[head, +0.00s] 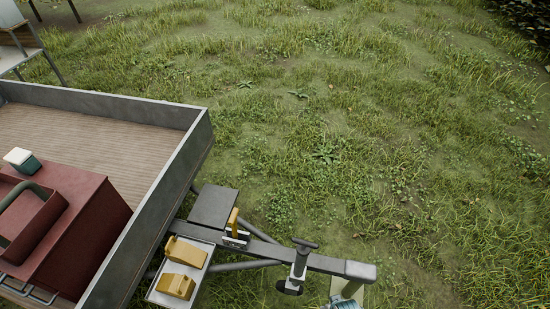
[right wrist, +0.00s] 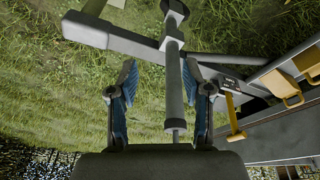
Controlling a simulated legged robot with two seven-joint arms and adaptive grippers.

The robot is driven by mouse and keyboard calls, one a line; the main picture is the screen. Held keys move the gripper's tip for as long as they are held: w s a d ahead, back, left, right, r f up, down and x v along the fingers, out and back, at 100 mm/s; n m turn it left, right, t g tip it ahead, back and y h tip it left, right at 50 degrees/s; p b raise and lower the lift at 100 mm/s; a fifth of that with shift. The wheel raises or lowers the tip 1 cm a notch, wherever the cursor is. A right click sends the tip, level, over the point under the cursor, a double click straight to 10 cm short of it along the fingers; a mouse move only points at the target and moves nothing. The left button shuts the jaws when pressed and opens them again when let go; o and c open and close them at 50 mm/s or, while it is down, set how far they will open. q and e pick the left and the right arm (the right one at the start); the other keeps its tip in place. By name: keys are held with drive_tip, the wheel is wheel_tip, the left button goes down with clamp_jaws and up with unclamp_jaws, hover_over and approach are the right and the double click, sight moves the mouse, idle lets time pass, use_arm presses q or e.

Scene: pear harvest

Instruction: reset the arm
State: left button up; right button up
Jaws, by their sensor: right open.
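My right gripper (right wrist: 159,68) is open, with its two blue-padded fingers spread apart in the right wrist view. No held object shows between them. A grey jack post (right wrist: 174,95) on the trailer tongue lines up with the gap between the fingers; I cannot tell how far beyond them it is. In the head view, a small blue-grey part at the bottom edge (head: 343,303) seems to be the tip of my right gripper, beside the tongue's end. Most of my right arm is out of view there. My left gripper is not in view.
A trailer with grey side walls (head: 165,185) and a wooden bed stands at left, carrying a red toolbox (head: 85,225). Its tongue (head: 325,265) reaches right. Yellow wheel chocks (head: 180,268) lie on a tray. Open grass (head: 370,130) fills the right and back.

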drive_tip(key=s+f+g+b, duration=0.1)
drive_tip(key=s+f, duration=0.2)
drive_tip(key=f, duration=0.8)
drive_tip(key=s+f+b, duration=0.1)
drive_tip(key=s+f, duration=0.2)
drive_tip(key=f, duration=0.8)
drive_tip(key=s+d+f+g+b, duration=0.1)
drive_tip(key=s+d+f+b, duration=0.1)
drive_tip(key=s+f, duration=1.2)
drive_tip(key=shift+s+d, duration=0.5)
drive_tip(key=shift+d, duration=0.3)
